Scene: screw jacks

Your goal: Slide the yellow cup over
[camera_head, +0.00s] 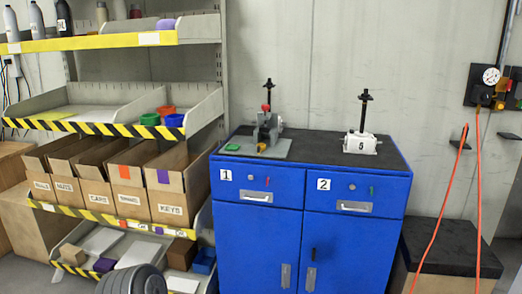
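I cannot make out a clear yellow cup. A small yellow thing (261,147) sits at the foot of the grey screw jack on the blue cabinet (255,225), too small to tell what it is. On the middle shelf at left stand an orange-red cup (166,111), a green cup (150,119) and a blue cup (174,120), close together at its right end. Neither of my grippers shows in this view.
The grey screw jack (268,127) and a white screw jack marked 5 (360,142) stand on the cabinet's dark top, with bare room between them. Cardboard bins (128,198) fill the lower shelf. An orange hose (478,200) hangs at right.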

